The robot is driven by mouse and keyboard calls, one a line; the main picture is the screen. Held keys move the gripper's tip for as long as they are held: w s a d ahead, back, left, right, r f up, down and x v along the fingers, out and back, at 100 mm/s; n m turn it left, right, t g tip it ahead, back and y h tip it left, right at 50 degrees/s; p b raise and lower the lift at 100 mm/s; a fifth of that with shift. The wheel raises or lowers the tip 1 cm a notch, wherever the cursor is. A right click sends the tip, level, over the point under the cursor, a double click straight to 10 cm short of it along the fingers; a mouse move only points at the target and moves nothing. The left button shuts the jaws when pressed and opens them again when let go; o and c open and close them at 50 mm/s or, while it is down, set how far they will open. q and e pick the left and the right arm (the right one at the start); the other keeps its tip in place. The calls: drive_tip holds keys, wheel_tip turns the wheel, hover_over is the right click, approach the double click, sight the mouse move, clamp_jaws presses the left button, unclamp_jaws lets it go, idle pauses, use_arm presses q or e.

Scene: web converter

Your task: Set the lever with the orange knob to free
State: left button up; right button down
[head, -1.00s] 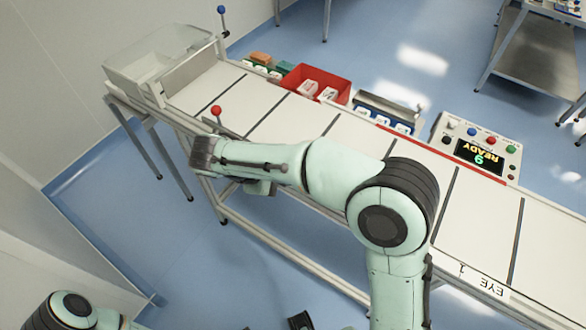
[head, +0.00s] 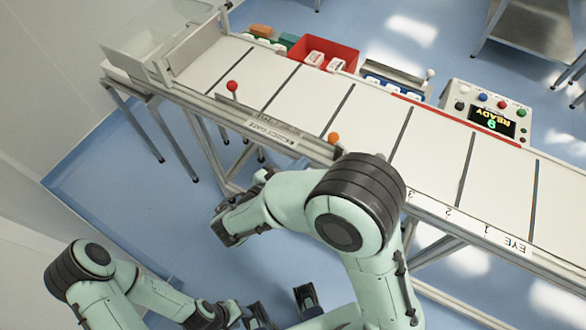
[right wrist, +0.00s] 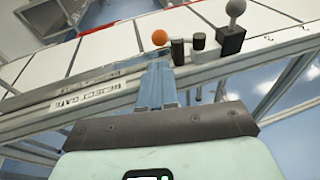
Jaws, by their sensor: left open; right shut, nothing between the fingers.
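The lever's orange knob (head: 333,137) stands at the near edge of the conveyor, just behind my right arm in the head view. It also shows in the right wrist view (right wrist: 159,37), above and beyond my fingertips. The lever's stem is mostly hidden, and I cannot read its setting. My right gripper (right wrist: 157,72) is shut and empty, pointing at the near rail below the knob and apart from it. In the head view it is at the near side of the conveyor (head: 262,176). My left gripper (head: 282,305) is open and empty, low over the floor.
A red-knobbed lever (head: 232,86) stands left along the rail, by the REJECT GATE label (head: 272,132). A grey-balled lever (right wrist: 235,10) and dark posts (right wrist: 198,41) are right of the orange knob. A control box (head: 486,112) showing READY and a red bin (head: 325,52) are beyond the belt.

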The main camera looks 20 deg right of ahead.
sight(329, 140)
drive_tip(key=x, duration=0.9)
drive_tip(key=shift+d, duration=0.1)
use_arm(q)
drive_tip(key=shift+w+r, duration=0.1)
use_arm(e)
drive_tip(key=shift+w+r, duration=0.1)
